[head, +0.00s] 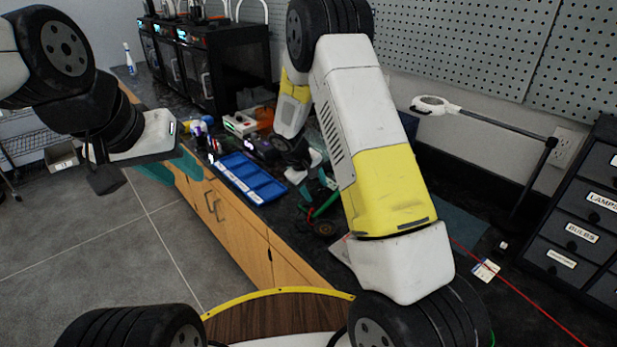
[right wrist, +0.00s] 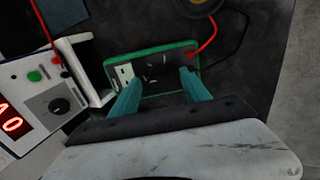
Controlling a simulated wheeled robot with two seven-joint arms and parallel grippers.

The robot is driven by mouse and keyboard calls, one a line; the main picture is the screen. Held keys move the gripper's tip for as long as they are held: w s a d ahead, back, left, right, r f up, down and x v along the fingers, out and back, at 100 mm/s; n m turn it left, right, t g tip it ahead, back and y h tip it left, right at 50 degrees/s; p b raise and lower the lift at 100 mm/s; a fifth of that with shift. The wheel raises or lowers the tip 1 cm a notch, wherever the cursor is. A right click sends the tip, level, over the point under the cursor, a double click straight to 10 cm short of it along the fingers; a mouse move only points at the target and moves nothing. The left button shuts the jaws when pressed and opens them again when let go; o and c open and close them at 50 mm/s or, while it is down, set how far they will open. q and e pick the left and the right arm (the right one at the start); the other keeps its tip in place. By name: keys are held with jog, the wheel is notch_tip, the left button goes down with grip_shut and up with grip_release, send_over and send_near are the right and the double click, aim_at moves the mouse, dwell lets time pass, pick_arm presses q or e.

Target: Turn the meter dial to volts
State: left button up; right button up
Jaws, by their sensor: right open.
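In the right wrist view a white box (right wrist: 30,80) stands at the left with red lit digits, a black round dial (right wrist: 59,105) and green and red posts. My left gripper (head: 172,166) is open and empty, out over the floor beside the counter.
A blue tray (head: 250,180) lies on the dark counter near its front edge. A black round part (right wrist: 200,4) with red and black leads is beyond the board. Black machines (head: 215,70) stand at the back, labelled drawers (head: 575,235) at the right. A lamp arm (head: 490,120) overhangs the counter.

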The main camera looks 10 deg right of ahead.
jog(key=shift+w+d+f, duration=0.1)
jog(key=shift+d+f, duration=0.1)
jog(key=shift+f, duration=0.3)
jog(key=shift+c, duration=0.4)
grip_shut()
jog(key=shift+m, duration=0.4)
jog(key=m, duration=0.5)
jog(key=shift+a+m, duration=0.1)
jog(key=shift+m, duration=0.2)
jog(key=m, duration=0.5)
jog(key=shift+m, duration=0.4)
